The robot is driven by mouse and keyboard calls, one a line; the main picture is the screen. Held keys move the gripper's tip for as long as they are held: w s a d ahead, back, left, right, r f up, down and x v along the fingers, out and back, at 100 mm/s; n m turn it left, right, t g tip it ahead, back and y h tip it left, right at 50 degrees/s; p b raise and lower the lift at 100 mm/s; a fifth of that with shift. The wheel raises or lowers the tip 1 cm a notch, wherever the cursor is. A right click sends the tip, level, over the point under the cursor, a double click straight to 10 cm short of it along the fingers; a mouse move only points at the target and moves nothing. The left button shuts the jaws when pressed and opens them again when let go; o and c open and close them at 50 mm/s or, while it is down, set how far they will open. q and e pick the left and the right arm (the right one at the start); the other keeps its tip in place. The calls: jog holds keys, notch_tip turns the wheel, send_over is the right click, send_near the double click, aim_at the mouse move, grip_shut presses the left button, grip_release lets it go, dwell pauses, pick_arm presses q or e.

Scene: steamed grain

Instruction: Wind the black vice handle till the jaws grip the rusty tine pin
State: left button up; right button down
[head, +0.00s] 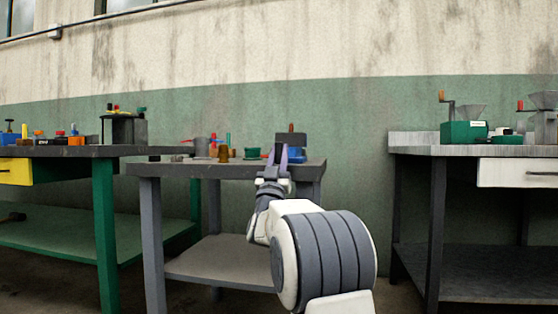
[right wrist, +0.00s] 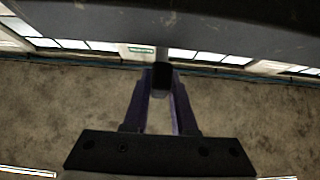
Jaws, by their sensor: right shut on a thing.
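My right gripper (head: 278,154) reaches to the front edge of the small grey table, right of its middle. In the right wrist view its purple fingers (right wrist: 161,92) are closed on a small black piece (right wrist: 162,77), which looks like the vice handle. Behind the gripper in the head view stands a blue and dark vice-like body (head: 296,154), partly covered by the fingers. A small reddish-brown piece (head: 291,128) stands upright at its top and may be the rusty pin. The gap between jaws and pin is too small to tell. My left gripper is out of view.
The small grey table (head: 180,171) also bears a green dish (head: 252,153), a brass-coloured piece (head: 223,154) and other small items left of the gripper. A bench with a yellow drawer (head: 15,171) stands left; another with a white drawer (head: 520,173) stands right, across a gap.

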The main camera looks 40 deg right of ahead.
jog(key=shift+r+m+g+h+p, duration=0.1)
jog(key=shift+m+g+h, duration=0.5)
jog(key=shift+m+g, duration=0.55)
jog(key=shift+m+g+h+p, duration=0.1)
jog(key=shift+m+g+h, duration=0.5)
jog(key=shift+m+g, duration=0.5)
jog(key=shift+r+m+g+h+p, duration=0.1)
jog(key=shift+m+g+h, duration=0.65)
jog(key=shift+m, duration=0.7)
jog(key=shift+s+m+g, duration=0.1)
jog(key=shift+m+g, duration=0.4)
jog(key=c, duration=1)
grip_release()
jog(key=shift+d, duration=0.1)
jog(key=shift+f, duration=0.1)
jog(key=shift+a+f, duration=0.35)
jog(key=shift+a, duration=0.1)
jog(key=p+v, duration=0.3)
jog(key=v, duration=0.6)
jog(key=shift+s, duration=0.25)
